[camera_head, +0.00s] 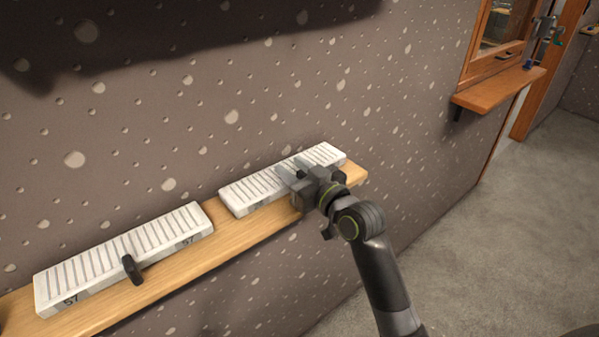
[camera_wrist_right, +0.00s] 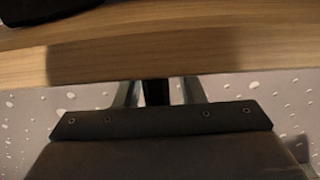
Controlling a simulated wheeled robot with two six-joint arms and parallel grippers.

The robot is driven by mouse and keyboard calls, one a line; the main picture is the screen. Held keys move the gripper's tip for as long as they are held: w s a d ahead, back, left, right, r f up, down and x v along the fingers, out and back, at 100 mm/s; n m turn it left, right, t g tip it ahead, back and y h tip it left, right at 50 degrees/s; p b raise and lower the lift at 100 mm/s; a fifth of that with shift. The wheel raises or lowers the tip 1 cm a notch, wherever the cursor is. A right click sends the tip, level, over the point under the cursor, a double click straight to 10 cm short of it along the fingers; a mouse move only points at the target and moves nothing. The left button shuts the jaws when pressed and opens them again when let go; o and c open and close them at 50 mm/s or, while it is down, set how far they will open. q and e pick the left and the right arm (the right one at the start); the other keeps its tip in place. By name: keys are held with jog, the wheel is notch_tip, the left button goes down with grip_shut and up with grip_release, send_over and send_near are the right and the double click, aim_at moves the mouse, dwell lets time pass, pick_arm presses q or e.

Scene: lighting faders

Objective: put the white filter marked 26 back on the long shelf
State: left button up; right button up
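A white filter with a ridged top (camera_head: 250,192) lies on the right end of the long wooden shelf (camera_head: 235,235), against the wall. No number can be read on it, and my gripper covers part of its front. My right gripper (camera_head: 297,170) is at that filter, fingers over its front side. In the right wrist view the gripper (camera_wrist_right: 160,93) shows two spread fingers with a dark piece between them and gaps beside it. The shelf edge (camera_wrist_right: 240,62) hides the fingertips, so contact is unclear. My left gripper is not in view.
A second white filter (camera_head: 150,240), marked 57, lies to the left on the same shelf, with a black handle (camera_head: 132,269) at its front. A short gap separates the filters. A small wooden ledge (camera_head: 497,88) juts from the wall at upper right. Carpet floor is open at right.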

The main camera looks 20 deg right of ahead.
jog(key=shift+s+r, duration=0.1)
jog(key=shift+s, duration=0.05)
jog(key=b+v, duration=0.2)
jog(key=v, duration=0.9)
jog(key=shift+s+d, duration=0.15)
jog(key=shift+s, duration=0.25)
